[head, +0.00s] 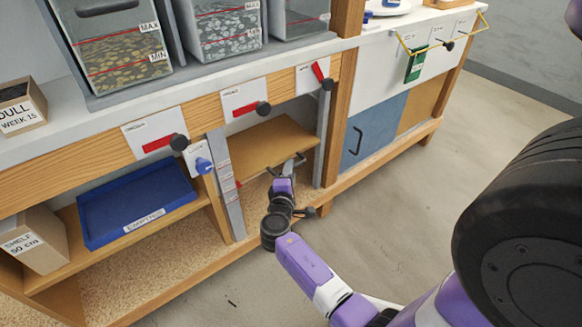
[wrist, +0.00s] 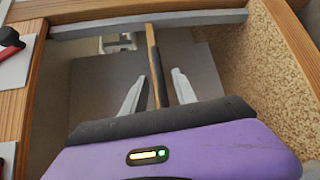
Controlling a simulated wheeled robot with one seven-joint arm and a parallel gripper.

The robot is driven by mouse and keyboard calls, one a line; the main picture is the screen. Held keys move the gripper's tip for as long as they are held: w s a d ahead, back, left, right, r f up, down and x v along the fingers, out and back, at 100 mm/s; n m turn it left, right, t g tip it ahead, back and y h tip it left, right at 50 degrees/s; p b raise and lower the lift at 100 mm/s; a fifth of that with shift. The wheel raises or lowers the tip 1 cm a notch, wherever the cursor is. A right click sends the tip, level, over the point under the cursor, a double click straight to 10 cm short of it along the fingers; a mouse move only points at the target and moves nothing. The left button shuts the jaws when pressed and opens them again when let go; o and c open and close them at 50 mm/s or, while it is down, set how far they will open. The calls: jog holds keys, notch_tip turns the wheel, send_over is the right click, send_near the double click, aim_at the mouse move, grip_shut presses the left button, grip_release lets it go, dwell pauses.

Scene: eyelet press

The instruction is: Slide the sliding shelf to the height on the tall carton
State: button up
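The sliding shelf (head: 258,148) is a wooden board in the open bay right of the grey upright rail. My gripper (head: 290,165) is at its front edge. In the wrist view the shelf's front edge (wrist: 152,65) runs between the two fingers of my gripper (wrist: 158,75). The fingers are apart, with a visible gap on each side of the edge. The tall carton (head: 35,240), labelled "SHELF 50 cm", stands at the lower left. The rail (head: 225,185) has a marked strip and a small red pointer. A blue knob (head: 203,165) sits on a white plate beside the rail's top.
A blue tray (head: 135,205) lies on the left shelf. Red levers with black knobs (head: 263,108) line the wooden front beam above the bay. Clear bins (head: 120,55) and a small carton (head: 20,108) stand on the counter. The floor (head: 400,200) at the right is clear.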

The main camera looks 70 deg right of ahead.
jog(key=v, duration=0.5)
jog(key=shift+a+p, duration=0.1)
jog(key=shift+p, duration=0.3)
